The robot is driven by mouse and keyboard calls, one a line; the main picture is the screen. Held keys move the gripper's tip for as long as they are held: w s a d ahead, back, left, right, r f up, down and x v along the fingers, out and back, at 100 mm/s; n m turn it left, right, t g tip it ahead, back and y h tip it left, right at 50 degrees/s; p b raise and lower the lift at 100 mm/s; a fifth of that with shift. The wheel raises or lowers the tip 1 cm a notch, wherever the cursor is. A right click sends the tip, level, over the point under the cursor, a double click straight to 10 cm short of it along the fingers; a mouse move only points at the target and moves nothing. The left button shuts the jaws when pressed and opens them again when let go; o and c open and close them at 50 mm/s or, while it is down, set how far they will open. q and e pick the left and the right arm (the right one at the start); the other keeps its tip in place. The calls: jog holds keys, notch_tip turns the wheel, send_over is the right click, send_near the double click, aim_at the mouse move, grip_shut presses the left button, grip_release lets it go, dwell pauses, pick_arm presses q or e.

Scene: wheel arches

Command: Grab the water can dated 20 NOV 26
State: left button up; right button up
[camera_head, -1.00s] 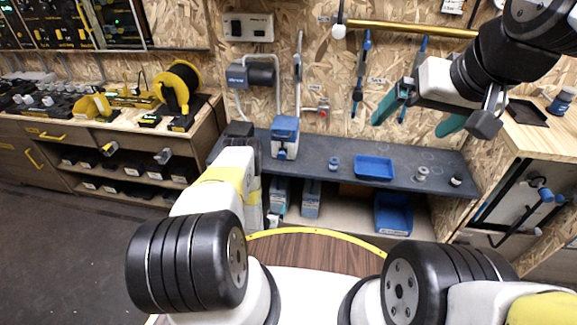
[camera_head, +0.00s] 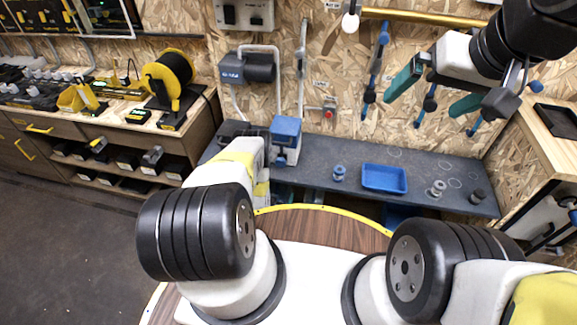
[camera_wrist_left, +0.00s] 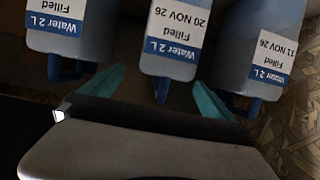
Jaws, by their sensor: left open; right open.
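In the left wrist view, which is upside down, the water can labelled "Water 2 L Filled 20 NOV 26" (camera_wrist_left: 176,40) is in the middle of a row of three similar cans. My left gripper (camera_wrist_left: 159,80) is open. Its teal fingers are on either side of the middle can's lower pictured end, where a blue handle shows. I cannot tell whether they touch it. My right gripper (camera_head: 420,107) is open and empty, raised before the wall at upper right.
A can dated 11 NOV 26 (camera_wrist_left: 262,45) stands close on the right; another can (camera_wrist_left: 70,30), its date cut off, is on the left. Above is the dark bench (camera_head: 330,170) with a blue tray (camera_head: 384,179) and a blue device (camera_head: 285,138).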

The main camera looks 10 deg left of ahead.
pick_arm(q)
jog(key=x, duration=0.7)
jog(key=shift+w+a+f, duration=0.25)
jog(key=shift+w+a, duration=0.05)
jog(key=shift+a, duration=0.05)
jog(key=c, duration=2.1)
jog(key=shift+w+r, duration=0.1)
